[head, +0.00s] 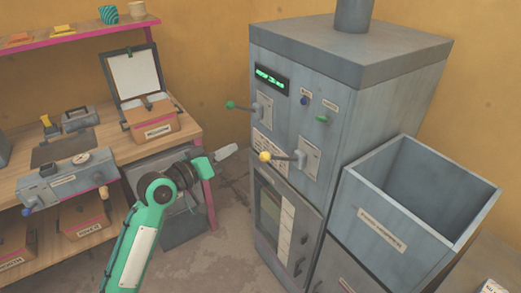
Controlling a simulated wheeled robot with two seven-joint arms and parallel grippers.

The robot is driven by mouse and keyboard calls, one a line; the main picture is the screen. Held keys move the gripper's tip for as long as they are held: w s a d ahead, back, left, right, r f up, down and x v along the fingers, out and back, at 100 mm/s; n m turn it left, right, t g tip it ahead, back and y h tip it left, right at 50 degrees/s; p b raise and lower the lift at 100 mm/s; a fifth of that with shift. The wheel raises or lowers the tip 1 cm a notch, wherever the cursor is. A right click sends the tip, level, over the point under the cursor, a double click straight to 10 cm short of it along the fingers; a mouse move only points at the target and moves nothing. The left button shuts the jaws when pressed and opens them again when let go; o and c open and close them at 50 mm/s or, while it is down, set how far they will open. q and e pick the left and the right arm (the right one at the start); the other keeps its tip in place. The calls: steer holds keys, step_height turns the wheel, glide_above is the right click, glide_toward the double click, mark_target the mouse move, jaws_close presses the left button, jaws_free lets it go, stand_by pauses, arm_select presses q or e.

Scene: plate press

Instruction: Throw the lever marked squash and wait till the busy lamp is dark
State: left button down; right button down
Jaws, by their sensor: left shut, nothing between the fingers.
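A grey press machine (300,75) stands in the middle, with a green-lit display (271,79). A lever with a green ball (231,105) sticks out to the left from its upper plate. A lever with a yellow ball (265,156) sticks out to the left from a lower plate. A blue round fitting (305,101) and a green one (321,119) sit by small labels; I cannot read which lever says squash or which fitting is the busy lamp. My left gripper (227,152) is shut and empty, left of the yellow ball and apart from it. My right gripper is out of view.
A grey open bin (392,225) stands right of the machine's front. A wooden bench (180,130) on the left holds a labelled box (152,121) and a gauge unit (65,178). A shelf (75,31) hangs above. Bare floor (228,215) lies between bench and machine.

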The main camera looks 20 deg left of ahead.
arm_select(q)
steer(key=p+x, duration=0.4)
steer(key=x, duration=0.6)
steer(key=s+f, duration=0.1)
steer(key=s+d+f, duration=0.1)
steer(key=f, duration=0.1)
steer(key=shift+f+p, duration=0.15)
steer(key=shift+p, duration=0.15)
